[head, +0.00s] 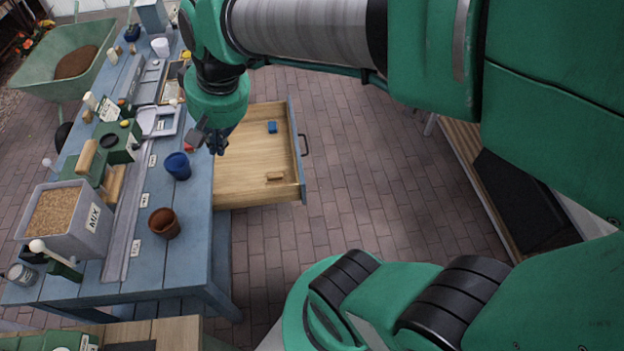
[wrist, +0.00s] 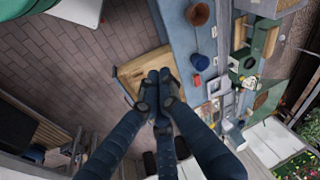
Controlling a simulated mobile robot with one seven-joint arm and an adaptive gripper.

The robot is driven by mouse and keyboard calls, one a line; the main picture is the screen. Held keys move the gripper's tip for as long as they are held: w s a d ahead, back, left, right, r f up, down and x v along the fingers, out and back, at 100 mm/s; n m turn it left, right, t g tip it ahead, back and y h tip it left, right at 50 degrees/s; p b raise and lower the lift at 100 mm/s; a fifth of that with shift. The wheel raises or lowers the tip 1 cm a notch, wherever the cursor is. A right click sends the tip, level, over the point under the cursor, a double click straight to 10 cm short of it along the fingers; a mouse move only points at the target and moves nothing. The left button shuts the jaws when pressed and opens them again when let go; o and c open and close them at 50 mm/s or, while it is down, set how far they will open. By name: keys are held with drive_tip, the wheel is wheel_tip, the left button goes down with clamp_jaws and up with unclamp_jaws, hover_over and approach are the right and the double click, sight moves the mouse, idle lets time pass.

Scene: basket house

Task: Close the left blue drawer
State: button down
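The blue drawer (head: 297,150) is pulled out from the blue workbench (head: 185,235). Its wooden inside is open to view, and a dark handle (head: 304,145) is on its blue front. A small blue block (head: 272,126) and a small wooden piece (head: 275,177) lie in it. My gripper (head: 217,146) is above the drawer's inner end, by the bench edge, away from the handle. In the wrist view its dark fingers (wrist: 159,75) are together with nothing seen between them, and they hide part of the drawer (wrist: 137,70).
A blue cup (head: 177,166) and a brown pot (head: 164,223) stand on the bench near the gripper. A grey box marked MIX (head: 66,219) is farther left. The brick floor (head: 375,185) right of the drawer is clear, with a low shelf (head: 500,180) beyond it.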

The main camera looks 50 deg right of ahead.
drive_tip(key=w+d+f+m+y, duration=0.1)
drive_tip(key=w+d+f+m, duration=0.25)
drive_tip(key=d+f, duration=0.35)
drive_tip(key=w+d+f+m+g+y, duration=0.1)
drive_tip(key=w+d+f+m, duration=0.1)
drive_tip(key=d+f+m, duration=0.5)
drive_tip(key=w+d+f+y, duration=0.25)
drive_tip(key=d+f, duration=0.25)
drive_tip(key=d, duration=0.5)
drive_tip(key=s+d+f+m+t, duration=0.1)
drive_tip(key=s+d+f+m, duration=0.3)
drive_tip(key=f, duration=0.6)
drive_tip(key=s+d+f+m+t+y, duration=0.1)
drive_tip(key=s+d+f+m, duration=0.3)
drive_tip(key=d+f, duration=0.5)
drive_tip(key=s+d+f+m+t, duration=0.1)
drive_tip(key=s+d+f+m, duration=0.3)
drive_tip(key=d+f, duration=0.3)
wheel_tip(320, 180, down, 4)
drive_tip(key=shift+s+d+f+t+b, duration=0.1)
drive_tip(key=shift+s+d+t+b, duration=0.15)
drive_tip(key=shift+s+t+b, duration=0.25)
drive_tip(key=w+a+r+b+x, duration=0.1)
drive_tip(key=r+b+x, duration=0.1)
drive_tip(key=x, duration=1)
drive_tip(key=shift+w+a+f, duration=0.2)
drive_tip(key=shift+a+f, duration=0.1)
drive_tip(key=shift+a, duration=0.25)
